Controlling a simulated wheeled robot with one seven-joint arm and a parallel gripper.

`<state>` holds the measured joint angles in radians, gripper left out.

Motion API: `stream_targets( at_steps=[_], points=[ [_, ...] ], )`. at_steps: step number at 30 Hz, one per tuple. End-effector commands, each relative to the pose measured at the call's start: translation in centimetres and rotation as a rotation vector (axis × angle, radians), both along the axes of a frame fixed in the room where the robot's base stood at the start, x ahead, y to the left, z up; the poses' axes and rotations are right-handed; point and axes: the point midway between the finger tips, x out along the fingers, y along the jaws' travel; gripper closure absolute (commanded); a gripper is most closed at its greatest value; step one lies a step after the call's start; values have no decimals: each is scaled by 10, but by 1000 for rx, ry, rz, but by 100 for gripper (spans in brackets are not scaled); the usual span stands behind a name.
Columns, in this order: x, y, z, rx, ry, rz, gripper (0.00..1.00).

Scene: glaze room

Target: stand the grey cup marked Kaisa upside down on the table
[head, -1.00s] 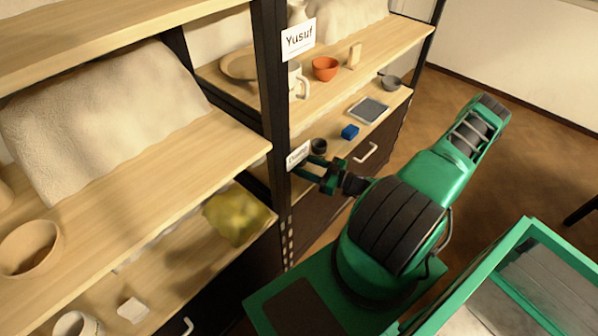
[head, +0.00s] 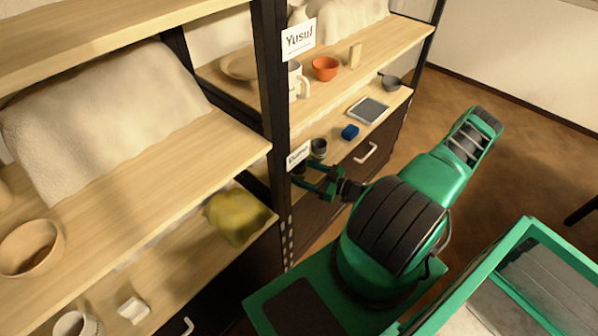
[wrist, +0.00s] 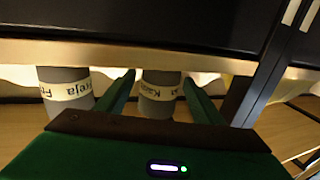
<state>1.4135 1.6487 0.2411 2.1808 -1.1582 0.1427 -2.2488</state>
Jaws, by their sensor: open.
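Two grey cups with pale name bands show in the wrist view, which looks upside down. The grey cup marked Kaisa (wrist: 160,92) is between the spread fingers of my gripper (wrist: 159,78), with a gap on each side. The cup marked Freja (wrist: 66,90) is beside it, outside the left finger. In the head view my gripper (head: 304,176) is open at the front of the lower right shelf, by the name plate. One grey cup (head: 319,148) with a dark top shows just behind it. The Kaisa cup cannot be made out there.
A blue block (head: 350,132) and a grey tray (head: 368,110) lie on the same shelf, right of the cups. A dark rack post (head: 272,100) and a name plate (head: 299,154) stand close to my gripper. A drawer handle (head: 367,153) is below.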

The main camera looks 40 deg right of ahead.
Motion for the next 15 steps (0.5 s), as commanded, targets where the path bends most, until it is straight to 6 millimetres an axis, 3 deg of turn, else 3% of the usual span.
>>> stream_targets(
  at_steps=[5, 15],
  points=[
    [-7, -5, 1, -1, 2, -2, 38],
    [-63, -36, 2, -1, 2, -3, 38]
  ],
)
